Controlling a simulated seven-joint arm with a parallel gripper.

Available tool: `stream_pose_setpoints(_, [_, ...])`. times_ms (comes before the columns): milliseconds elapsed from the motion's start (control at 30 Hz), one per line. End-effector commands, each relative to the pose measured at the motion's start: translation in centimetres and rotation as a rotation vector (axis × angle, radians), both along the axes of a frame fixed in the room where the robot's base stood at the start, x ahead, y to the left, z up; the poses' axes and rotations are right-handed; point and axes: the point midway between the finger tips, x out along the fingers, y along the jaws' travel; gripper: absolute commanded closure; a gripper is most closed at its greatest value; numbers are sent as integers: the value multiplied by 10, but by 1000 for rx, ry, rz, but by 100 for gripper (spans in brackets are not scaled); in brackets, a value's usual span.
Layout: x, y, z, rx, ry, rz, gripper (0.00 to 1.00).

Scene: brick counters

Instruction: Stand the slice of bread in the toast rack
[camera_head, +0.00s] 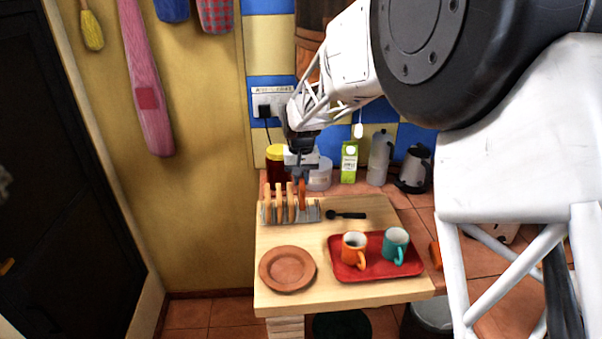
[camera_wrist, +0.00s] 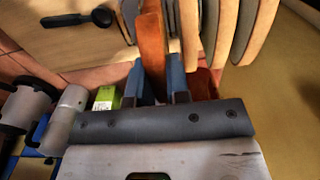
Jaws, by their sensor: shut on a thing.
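My gripper (camera_head: 301,175) points down over the right end of the metal toast rack (camera_head: 314,213) and is shut on a brown slice of bread (camera_head: 302,194). In the wrist view the slice (camera_wrist: 152,50) stands upright between my two blue-grey fingers (camera_wrist: 158,85). The held slice is at the rack's right-hand part, beside the other slices. I cannot tell whether its lower edge rests on the rack's base. Several paler slices (camera_head: 279,206) stand in the rack to its left; they also show in the wrist view (camera_wrist: 222,30).
A black spoon (camera_head: 346,215) lies right of the rack. A terracotta plate (camera_head: 287,268) and a red tray (camera_head: 374,271) with an orange mug (camera_head: 354,246) and a teal mug (camera_head: 395,243) are in front.

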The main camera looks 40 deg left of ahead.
Motion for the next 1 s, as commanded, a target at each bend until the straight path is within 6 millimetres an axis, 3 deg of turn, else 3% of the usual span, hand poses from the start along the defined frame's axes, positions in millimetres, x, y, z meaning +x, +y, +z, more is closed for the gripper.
stream_pose_setpoints(500, [0,0,-27,-1,1,0,100])
stream_pose_setpoints(1000, [0,0,-32,0,0,0,100])
